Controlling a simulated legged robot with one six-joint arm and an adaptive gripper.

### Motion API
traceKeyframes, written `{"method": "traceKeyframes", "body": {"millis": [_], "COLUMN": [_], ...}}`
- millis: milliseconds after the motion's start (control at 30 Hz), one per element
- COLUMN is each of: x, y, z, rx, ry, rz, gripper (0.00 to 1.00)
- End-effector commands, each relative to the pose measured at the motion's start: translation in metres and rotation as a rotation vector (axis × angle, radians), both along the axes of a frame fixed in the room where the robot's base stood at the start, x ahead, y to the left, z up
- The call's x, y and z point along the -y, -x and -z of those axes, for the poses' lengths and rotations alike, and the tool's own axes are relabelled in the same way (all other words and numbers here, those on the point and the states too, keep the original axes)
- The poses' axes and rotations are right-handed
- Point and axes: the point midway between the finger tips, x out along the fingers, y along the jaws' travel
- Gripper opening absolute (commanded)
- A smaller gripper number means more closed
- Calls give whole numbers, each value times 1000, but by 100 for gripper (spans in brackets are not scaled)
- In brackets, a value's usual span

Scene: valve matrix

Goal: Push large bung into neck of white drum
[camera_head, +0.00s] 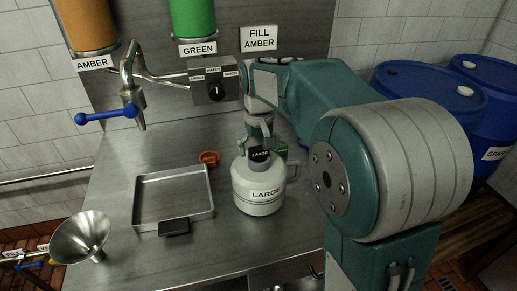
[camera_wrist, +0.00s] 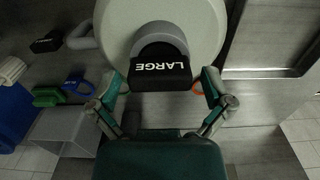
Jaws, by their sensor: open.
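The white drum (camera_head: 258,196), labelled LARGE, stands upright on the steel bench, with a handle on its right side. It also fills the top of the wrist view (camera_wrist: 205,20). The large bung (camera_head: 260,155), black with a LARGE label, is at the top of the drum's neck; it also shows in the wrist view (camera_wrist: 160,72) against the grey neck (camera_wrist: 160,34). How deep it sits I cannot tell. My gripper (camera_head: 259,141) is just above and behind the bung. In the wrist view my gripper (camera_wrist: 162,88) is open, its fingers spread on either side of the bung.
A shallow metal tray (camera_head: 140,209) with a black block (camera_head: 175,227) at its front lies left of the drum. An orange ring (camera_head: 208,157) is behind the tray. A funnel (camera_head: 80,237) is front left. A blue-handled tap (camera_head: 105,114) overhangs the bench. Blue barrels (camera_head: 420,82) stand at right.

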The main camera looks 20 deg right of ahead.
Motion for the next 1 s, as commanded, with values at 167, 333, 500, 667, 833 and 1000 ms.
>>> {"method": "traceKeyframes", "body": {"millis": [167,333,500,667,833,1000], "x": [0,-1,-1,-1,-1,-1], "y": [-1,-1,-1,-2,3,35], "z": [-18,-53,-88,-110,-119,-123], "rx": [4,5,4,1,6,70], "ry": [0,0,1,1,1,0], "rz": [0,0,0,0,0,1], "gripper": [100,100,100,100,100,100]}}
